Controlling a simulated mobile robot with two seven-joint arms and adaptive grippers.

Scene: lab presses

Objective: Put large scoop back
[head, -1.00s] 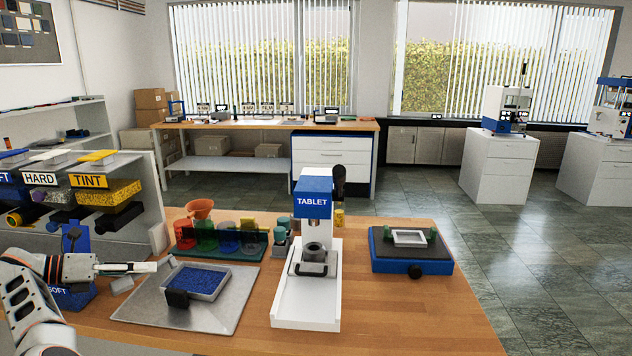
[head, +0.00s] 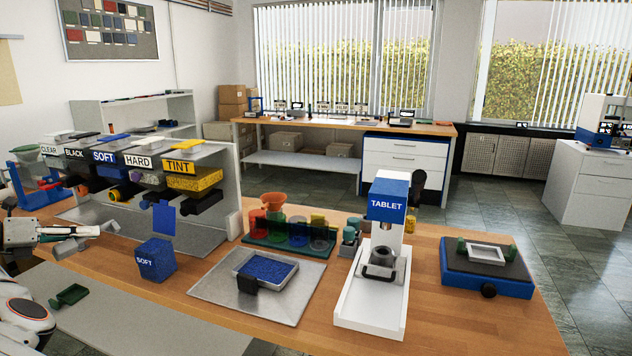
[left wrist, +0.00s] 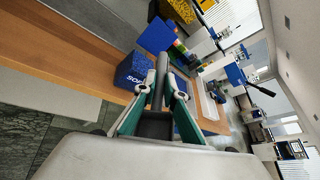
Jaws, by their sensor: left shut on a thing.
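My left gripper (head: 88,231) is at the left edge of the head view, left of the blue SOFT bin (head: 156,261). It is shut on a grey scoop (head: 70,250), whose bowl is partly hidden by the fingers. In the left wrist view, the grey scoop handle (left wrist: 160,82) lies between the green-padded fingers (left wrist: 161,88). The SOFT bin (left wrist: 132,73) shows just beyond them. A small green cradle (head: 69,296) sits empty on the grey surface below the gripper. My right gripper is in neither view.
A shelf of labelled dispensers (head: 135,165) stands behind the gripper. A steel tray (head: 222,300) carries a blue-filled pan (head: 266,268). A TABLET press (head: 371,305) and a blue scale (head: 487,281) stand to the right. The grey lower surface (head: 140,325) is mostly clear.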

